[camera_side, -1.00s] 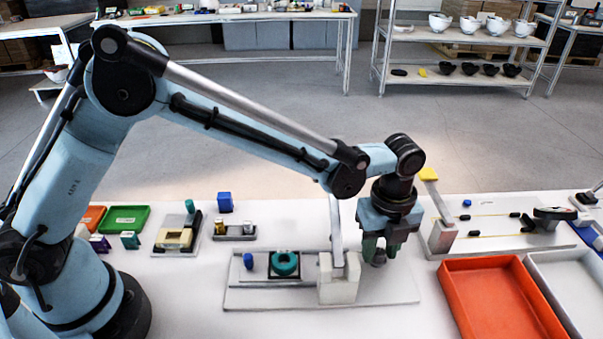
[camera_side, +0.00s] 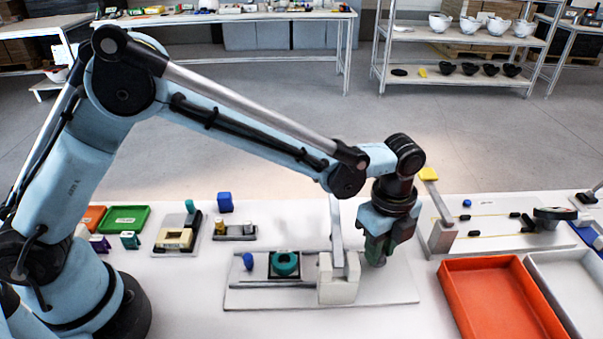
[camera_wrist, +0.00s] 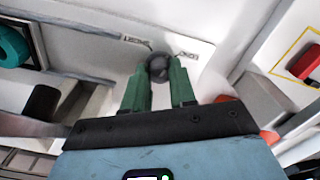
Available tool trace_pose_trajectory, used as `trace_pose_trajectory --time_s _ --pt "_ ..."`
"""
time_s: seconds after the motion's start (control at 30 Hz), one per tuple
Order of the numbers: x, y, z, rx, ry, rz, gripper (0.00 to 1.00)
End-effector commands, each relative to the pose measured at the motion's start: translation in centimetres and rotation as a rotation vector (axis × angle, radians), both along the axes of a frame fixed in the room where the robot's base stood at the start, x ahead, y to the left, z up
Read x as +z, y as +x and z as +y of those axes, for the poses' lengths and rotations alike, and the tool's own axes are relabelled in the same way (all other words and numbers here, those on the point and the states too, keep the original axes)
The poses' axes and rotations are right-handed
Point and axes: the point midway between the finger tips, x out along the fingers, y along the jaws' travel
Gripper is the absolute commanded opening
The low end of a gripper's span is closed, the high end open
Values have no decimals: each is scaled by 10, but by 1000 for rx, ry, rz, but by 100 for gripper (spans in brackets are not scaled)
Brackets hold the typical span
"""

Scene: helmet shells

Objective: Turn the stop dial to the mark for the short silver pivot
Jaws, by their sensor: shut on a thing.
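The stop dial, a dark round knob (camera_wrist: 158,67), sits on the right part of the grey-white fixture plate (camera_side: 395,294). My gripper (camera_wrist: 158,82) points down over it, its green fingers shut on the knob from both sides. In the side view my gripper (camera_side: 377,257) hides most of the dial. Two small labels lie on the plate beyond the knob, a left mark (camera_wrist: 136,38) and a right mark (camera_wrist: 187,55), with thin dark lines near them. Their print is too small to read. A small silver piece (camera_side: 248,228) stands in a grey holder beside a gold one.
A pale block with an upright lever (camera_side: 338,285) stands close left of my gripper. A teal ring (camera_side: 286,263) sits further left on the plate. A grey post with a yellow-topped lever (camera_side: 440,236) and an orange tray (camera_side: 497,262) lie to the right.

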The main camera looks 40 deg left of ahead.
Motion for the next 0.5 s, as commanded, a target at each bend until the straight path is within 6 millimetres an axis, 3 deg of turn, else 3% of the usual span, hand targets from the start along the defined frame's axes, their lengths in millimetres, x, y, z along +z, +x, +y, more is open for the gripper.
trace_pose_trajectory --time_s 0.5 --pt "0 0 0 195 0 0 0"
